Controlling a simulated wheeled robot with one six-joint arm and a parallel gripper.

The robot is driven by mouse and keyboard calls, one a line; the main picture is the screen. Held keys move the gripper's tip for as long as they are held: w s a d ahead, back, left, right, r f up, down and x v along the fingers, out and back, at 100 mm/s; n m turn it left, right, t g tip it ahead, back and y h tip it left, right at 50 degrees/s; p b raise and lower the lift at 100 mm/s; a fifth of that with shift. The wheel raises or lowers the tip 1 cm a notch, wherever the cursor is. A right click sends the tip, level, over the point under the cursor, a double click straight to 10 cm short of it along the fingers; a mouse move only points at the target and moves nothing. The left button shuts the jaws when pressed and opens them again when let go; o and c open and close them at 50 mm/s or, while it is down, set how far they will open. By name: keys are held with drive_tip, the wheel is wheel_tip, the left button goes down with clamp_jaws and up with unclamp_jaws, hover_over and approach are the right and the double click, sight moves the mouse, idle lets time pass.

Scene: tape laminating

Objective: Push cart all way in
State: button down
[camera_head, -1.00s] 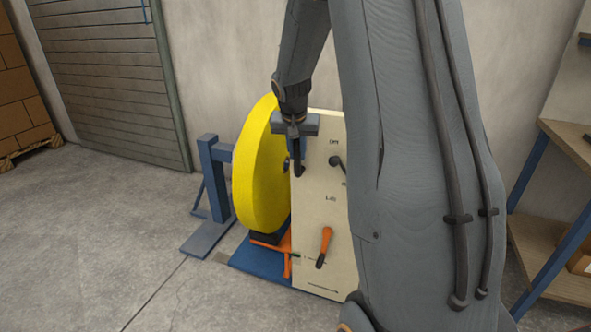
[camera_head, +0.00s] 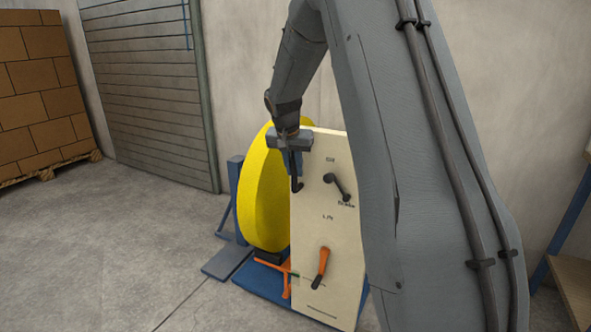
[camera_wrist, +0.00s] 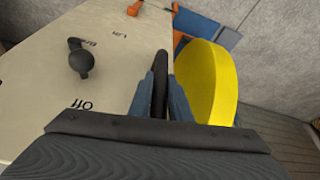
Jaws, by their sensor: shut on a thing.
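The cart's cream panel (camera_head: 318,225) stands upright at the middle of the head view, with a black lever, an orange-handled lever (camera_head: 321,265) and printed labels. A large yellow roll (camera_head: 262,200) stands against its left side; it also shows in the wrist view (camera_wrist: 212,85). My gripper (camera_head: 296,172) is at the panel's upper left edge. In the wrist view its fingers are shut on a black handle (camera_wrist: 160,80), between the panel and the roll. My arm hides the panel's right edge. How the handle is fixed is hidden.
A blue stand (camera_head: 236,195) with a floor plate is close behind the roll's left side. A blue base (camera_head: 262,280) with orange parts lies under the roll. Stacked boxes (camera_head: 40,90) stand far left, a shelf (camera_head: 572,285) at the right. The left floor is clear.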

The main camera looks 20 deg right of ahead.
drive_tip(key=c, duration=1.6)
unclamp_jaws()
drive_tip(key=shift+w+a+f, duration=0.1)
drive_tip(key=shift+a, duration=0.25)
drive_tip(key=shift+c, duration=0.2)
drive_tip(key=shift+d, duration=0.15)
drive_tip(key=shift+r, duration=0.3)
drive_tip(key=v, duration=0.7)
drive_tip(key=shift+r, duration=0.1)
drive_tip(key=shift+a, duration=0.2)
drive_tip(key=s+a+f+n+g+y+p, duration=0.1)
drive_tip(key=s+a, duration=0.3)
drive_tip(key=s, duration=0.8)
drive_tip(key=s+a+f+n+g+y+p, duration=0.1)
drive_tip(key=s+a+f+n, duration=0.3)
drive_tip(key=s, duration=0.8)
drive_tip(key=s+a+f+n+g+p, duration=0.1)
drive_tip(key=s+a, duration=0.5)
drive_tip(key=s, duration=0.6)
drive_tip(key=shift+a+f+n+y+p, duration=0.2)
drive_tip(key=shift+f+n+y+p, duration=0.2)
drive_tip(key=shift+f+n+p, duration=0.6)
